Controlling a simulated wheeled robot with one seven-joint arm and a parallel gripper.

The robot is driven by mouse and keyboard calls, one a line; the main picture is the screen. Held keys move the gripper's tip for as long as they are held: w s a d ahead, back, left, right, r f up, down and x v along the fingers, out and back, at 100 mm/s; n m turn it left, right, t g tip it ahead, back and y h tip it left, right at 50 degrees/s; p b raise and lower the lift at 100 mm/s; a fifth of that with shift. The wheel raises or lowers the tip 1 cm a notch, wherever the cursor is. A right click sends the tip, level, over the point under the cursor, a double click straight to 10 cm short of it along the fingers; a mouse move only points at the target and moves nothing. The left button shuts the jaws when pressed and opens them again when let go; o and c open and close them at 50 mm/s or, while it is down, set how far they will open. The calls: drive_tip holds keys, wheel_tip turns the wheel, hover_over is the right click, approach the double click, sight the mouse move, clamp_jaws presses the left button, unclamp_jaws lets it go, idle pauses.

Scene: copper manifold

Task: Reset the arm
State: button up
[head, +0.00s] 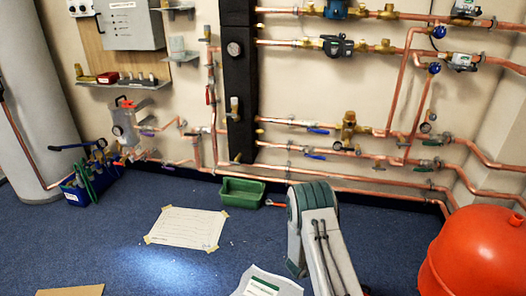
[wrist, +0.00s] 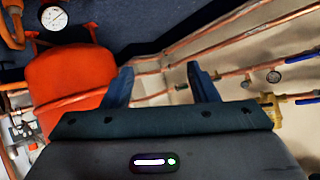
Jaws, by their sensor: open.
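My gripper (wrist: 162,85) shows in the wrist view with its two dark fingers spread apart. Nothing is between them. Beyond the fingers are a pale wall, copper pipes and, to the left, the orange vessel (wrist: 68,85). My arm (head: 322,240) is in the lower middle of the head view, a grey and green folded link above the blue floor. My gripper itself cannot be made out in the head view.
Copper pipes (head: 350,190) with valves run along the wall. The orange vessel (head: 478,258) stands at the lower right. A green bin (head: 241,194), a taped paper sheet (head: 187,228) and a blue tool tote (head: 75,192) are on the floor. The carpet at left is mostly clear.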

drive_tip(key=w+a+r+n+y+p, duration=0.1)
drive_tip(key=a+r+n+y+p, duration=0.2)
drive_tip(key=r, duration=0.9)
drive_tip(key=w+a+r+y+p, duration=0.2)
drive_tip(key=a+r+p, duration=0.2)
drive_tip(key=r, duration=0.7)
drive_tip(key=s+a+r+n+y+p, duration=0.2)
drive_tip(key=s+r+p, duration=0.1)
drive_tip(key=r, duration=0.6)
drive_tip(key=s+a+r+n+y+p, duration=0.1)
drive_tip(key=s+a+r+y+p, duration=0.15)
drive_tip(key=r, duration=0.55)
drive_tip(key=s+a+r+n+g+p, duration=0.2)
drive_tip(key=s+r+n+p, duration=0.2)
drive_tip(key=s+r+p, duration=0.75)
drive_tip(key=s+d+r+n+g+p, duration=0.1)
drive_tip(key=s+r, duration=0.7)
drive_tip(key=s, duration=0.1)
drive_tip(key=s+d+r+n+g+p, duration=0.1)
drive_tip(key=s+d+r+n, duration=0.1)
drive_tip(key=s+r, duration=0.5)
drive_tip(key=s, duration=0.3)
drive_tip(key=shift+d+r+g+h+p, duration=0.3)
drive_tip(key=shift+r+h+p, duration=0.05)
drive_tip(key=shift+p, duration=0.05)
drive_tip(key=c, duration=0.4)
drive_tip(key=shift+o, duration=0.2)
drive_tip(key=shift+d, duration=0.1)
